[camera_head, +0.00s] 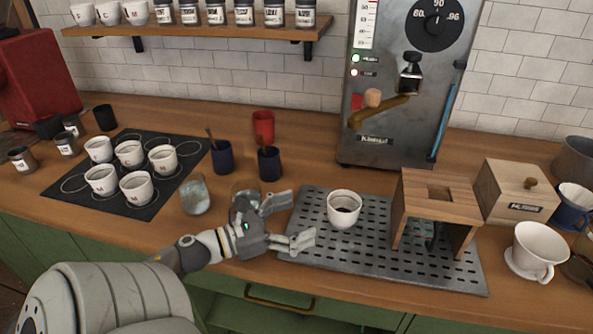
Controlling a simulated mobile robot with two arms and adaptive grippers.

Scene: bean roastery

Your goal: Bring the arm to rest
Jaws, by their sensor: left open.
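My left arm (118,298) comes in from the lower left. My left gripper (296,220) is open and empty, its fingers pointing right over the counter at the left edge of the perforated metal drip tray (384,268). A white cup (344,207) with dark liquid inside stands on that tray, to the right of the fingertips and apart from them. A glass (244,192) stands just behind the gripper and is partly hidden by it. My right gripper is not in view.
A second glass (195,196), two dark blue cups (222,160) with handles sticking out and a red cup (263,125) stand nearby. White cups sit on a black mat (146,208) at left. A wooden stand (437,188) and grey machine (385,140) bound the right and back.

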